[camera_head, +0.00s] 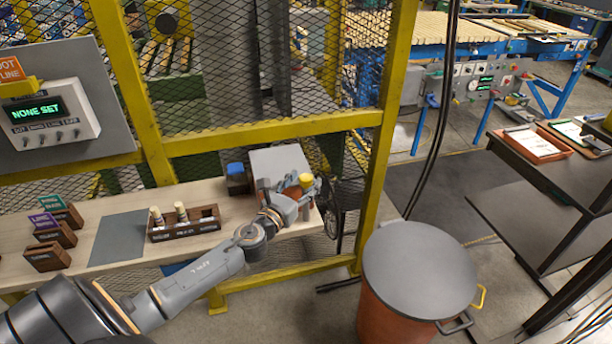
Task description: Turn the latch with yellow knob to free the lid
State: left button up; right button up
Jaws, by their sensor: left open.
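The latch body and the front of the box are largely hidden by my left gripper (308,188). That gripper is open, with its fingers at the yellow knob. I cannot tell whether they touch it. My right gripper is not in view.
A blue-capped item (236,178) stands left of the box. A wooden tray (185,231) holds two pale pieces. Small labelled wooden holders (50,255) sit at left. A yellow mesh frame rises behind the bench. A lidded drum (418,268) stands at right.

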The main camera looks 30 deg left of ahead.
pick_arm(q)
jog(key=shift+w, duration=0.95)
grip_shut()
